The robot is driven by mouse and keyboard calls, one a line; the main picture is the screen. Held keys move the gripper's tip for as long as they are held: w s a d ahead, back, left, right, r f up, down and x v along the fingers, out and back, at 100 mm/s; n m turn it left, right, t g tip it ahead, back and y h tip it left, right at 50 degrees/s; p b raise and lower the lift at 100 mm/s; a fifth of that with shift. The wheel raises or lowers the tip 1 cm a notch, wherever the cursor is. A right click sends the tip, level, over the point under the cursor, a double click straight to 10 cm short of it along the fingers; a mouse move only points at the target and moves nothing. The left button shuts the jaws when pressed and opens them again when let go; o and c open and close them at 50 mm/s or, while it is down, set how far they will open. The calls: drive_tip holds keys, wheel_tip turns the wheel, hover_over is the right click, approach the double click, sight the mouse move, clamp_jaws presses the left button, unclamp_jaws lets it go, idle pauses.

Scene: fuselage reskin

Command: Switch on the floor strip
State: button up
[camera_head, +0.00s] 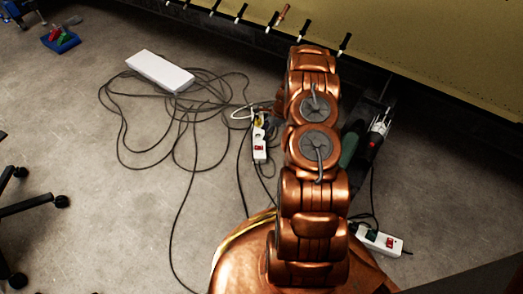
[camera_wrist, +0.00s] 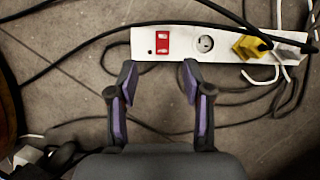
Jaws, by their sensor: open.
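A white power strip (camera_wrist: 215,42) lies on the floor across the top of the wrist view. Its red rocker switch (camera_wrist: 162,42) is at the left end; whether it is lit is not clear. A grey socket and a yellow plug (camera_wrist: 250,47) sit to the right. In the head view the strip (camera_head: 259,150) lies just left of my arm, its red switch toward the near end. My gripper (camera_wrist: 158,75) is open and empty, its two fingertips apart, just below the switch in the picture. My arm hides the gripper in the head view.
A second white strip (camera_head: 377,241) with a red switch lies at the lower right. Black cables (camera_head: 170,120) loop over the floor around a white box (camera_head: 160,72). A green power tool (camera_head: 350,142) is right of my arm. A chair base (camera_head: 25,200) is at left.

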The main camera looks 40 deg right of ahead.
sight(260, 147)
drive_tip(key=shift+m, duration=0.3)
drive_tip(key=f+b, duration=0.1)
drive_tip(key=f, duration=0.2)
drive_tip(key=f+b, duration=0.1)
drive_tip(key=f, duration=0.1)
drive_tip(key=a+f+b, duration=0.1)
drive_tip(key=f, duration=0.2)
drive_tip(key=shift+w+f, duration=0.3)
drive_tip(key=shift+w, duration=0.1)
drive_tip(key=shift+w+a+f+b, duration=0.2)
drive_tip(key=shift+w+f+b, duration=0.1)
drive_tip(key=shift+f, duration=0.25)
clamp_jaws()
